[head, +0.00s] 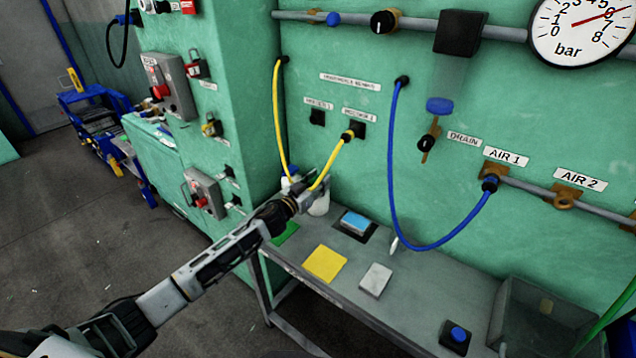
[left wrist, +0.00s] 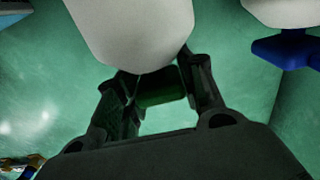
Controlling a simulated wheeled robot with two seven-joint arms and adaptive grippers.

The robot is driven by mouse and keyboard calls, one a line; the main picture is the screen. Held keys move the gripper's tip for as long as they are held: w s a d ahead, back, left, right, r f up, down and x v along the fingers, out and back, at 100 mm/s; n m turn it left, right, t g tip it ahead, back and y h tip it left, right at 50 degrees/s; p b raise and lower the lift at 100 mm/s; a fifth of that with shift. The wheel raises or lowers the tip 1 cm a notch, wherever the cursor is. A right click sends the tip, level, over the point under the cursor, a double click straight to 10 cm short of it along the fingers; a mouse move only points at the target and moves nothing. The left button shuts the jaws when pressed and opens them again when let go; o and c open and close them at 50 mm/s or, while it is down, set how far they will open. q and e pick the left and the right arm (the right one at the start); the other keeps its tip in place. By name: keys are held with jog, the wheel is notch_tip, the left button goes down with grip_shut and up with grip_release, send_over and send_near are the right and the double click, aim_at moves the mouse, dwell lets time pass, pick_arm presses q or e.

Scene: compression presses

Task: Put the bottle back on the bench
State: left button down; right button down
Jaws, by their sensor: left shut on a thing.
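My left gripper (head: 308,194) reaches in from the left over the back of the grey bench (head: 415,290). In the left wrist view, its fingers (left wrist: 165,90) are closed around a dark green part just beside the bottle's rounded white body (left wrist: 140,35). In the head view, the white bottle (head: 320,206) shows just below the gripper, partly hidden by it. I cannot tell whether its base touches the bench. A second white bottle (head: 290,183) is left of the gripper. The left wrist view shows its white body (left wrist: 288,10) with a blue head. My right gripper is not in view.
On the bench are a green cloth (head: 286,233), a yellow cloth (head: 325,263), a grey-white block (head: 376,279), a blue item (head: 355,221) and a blue button box (head: 456,336). A clear bin (head: 545,312) is right. Yellow cables (head: 278,120) and a blue hose (head: 394,170) hang near the gripper.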

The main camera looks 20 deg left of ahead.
aim_at(313, 185)
pick_arm(q)
jog(key=c, duration=0.9)
grip_release()
jog(key=shift+f, duration=0.1)
jog(key=shift+s, duration=0.1)
jog(key=shift+s+a, duration=0.1)
jog(key=shift+s, duration=0.05)
jog(key=shift+v, duration=3.35)
jog(key=shift+b+v, duration=0.3)
jog(key=shift+v, duration=2.1)
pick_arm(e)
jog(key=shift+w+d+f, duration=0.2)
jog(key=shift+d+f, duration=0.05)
